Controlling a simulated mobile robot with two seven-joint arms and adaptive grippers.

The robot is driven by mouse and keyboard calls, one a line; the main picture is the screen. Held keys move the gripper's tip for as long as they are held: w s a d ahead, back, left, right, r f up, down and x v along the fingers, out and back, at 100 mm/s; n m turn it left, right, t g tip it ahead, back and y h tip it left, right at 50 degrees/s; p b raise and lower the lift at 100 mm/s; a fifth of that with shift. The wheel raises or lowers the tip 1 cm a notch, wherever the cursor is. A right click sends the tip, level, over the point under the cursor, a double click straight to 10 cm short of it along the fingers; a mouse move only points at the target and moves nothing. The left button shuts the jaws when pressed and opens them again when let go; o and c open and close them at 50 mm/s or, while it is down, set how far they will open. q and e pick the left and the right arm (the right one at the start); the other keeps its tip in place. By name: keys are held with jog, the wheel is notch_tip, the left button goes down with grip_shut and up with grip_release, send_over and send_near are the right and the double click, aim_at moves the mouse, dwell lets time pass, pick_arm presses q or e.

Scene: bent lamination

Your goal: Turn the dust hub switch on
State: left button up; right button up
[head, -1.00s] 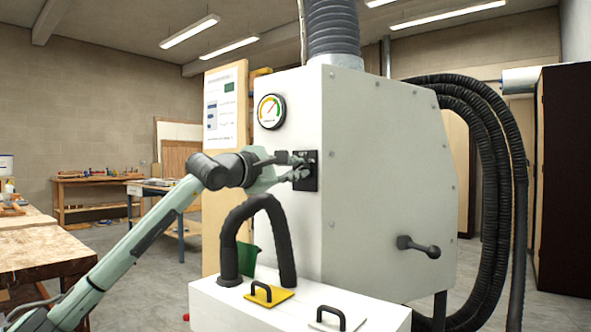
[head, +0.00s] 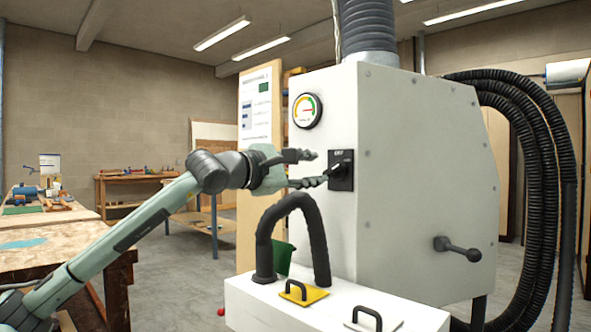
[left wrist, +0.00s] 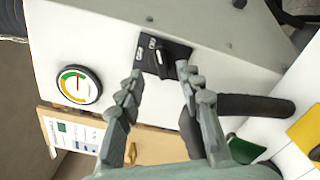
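The black switch plate (head: 342,183) is on the narrow front face of the white dust hub (head: 420,130), below a round gauge. In the left wrist view, the switch handle (left wrist: 161,58) lies across the plate, with one end near the second label rather than in line with OFF. That second label is too small to read surely. My left gripper (head: 308,169) is open just left of the switch. In the left wrist view its two fingers (left wrist: 162,84) are spread on either side below the handle, with nothing between them. My right gripper is not in view.
The round gauge (head: 306,111) is above the switch. A black curved hose (head: 290,203) rises close below my gripper from the white box (head: 250,300). A crank handle (head: 458,248) juts from the hub's side. A wooden bench (head: 60,235) stands at left.

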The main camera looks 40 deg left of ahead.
pick_arm(q)
jog(key=s, duration=0.5)
jog(key=shift+a, duration=0.15)
dwell(0.7)
